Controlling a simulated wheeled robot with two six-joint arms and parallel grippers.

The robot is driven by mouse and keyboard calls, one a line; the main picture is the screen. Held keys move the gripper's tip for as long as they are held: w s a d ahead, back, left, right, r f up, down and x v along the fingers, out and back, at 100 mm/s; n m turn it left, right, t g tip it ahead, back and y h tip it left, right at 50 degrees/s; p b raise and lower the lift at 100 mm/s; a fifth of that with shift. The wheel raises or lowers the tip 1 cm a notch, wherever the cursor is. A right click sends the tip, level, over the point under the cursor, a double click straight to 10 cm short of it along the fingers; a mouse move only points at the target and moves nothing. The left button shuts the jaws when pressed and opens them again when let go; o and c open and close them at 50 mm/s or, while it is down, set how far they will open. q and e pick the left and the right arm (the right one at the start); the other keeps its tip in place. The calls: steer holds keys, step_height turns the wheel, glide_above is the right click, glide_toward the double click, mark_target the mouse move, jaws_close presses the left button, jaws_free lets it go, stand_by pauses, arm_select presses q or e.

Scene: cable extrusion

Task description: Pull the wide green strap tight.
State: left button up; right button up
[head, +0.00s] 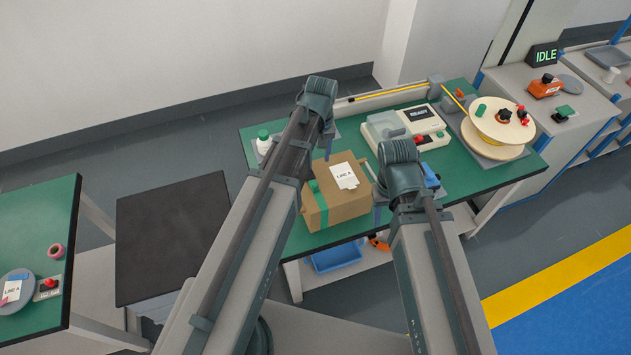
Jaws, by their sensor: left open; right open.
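A brown cardboard box (345,206) with a white label stands on the green worktable, between my two arms. A wide green strap (321,209) shows on its left part, running down the front face, with a green piece on top. Part of the strap and the box's left side are hidden behind my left arm. My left gripper (326,146) is open beyond the box's back left side, mostly hidden by its wrist. My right gripper (379,208) is open at the box's right side, partly hidden by its wrist. I cannot tell whether either touches the box.
A white machine reading READY (421,115) stands behind the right arm. A cream reel (499,122) stands at the table's right end. A white bottle (263,143) is near the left arm. A blue bin (337,256) sits below the table.

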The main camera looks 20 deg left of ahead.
mark_target(315, 184)
arm_select(q)
steer(key=f+b, duration=0.7)
steer(key=f, duration=0.1)
steer(key=f+b, duration=0.4)
steer(key=shift+s+a+f+b, duration=0.1)
steer(key=shift+a+f+b, duration=0.1)
steer(key=shift+a+b, duration=0.1)
jaws_close()
stand_by(1.0)
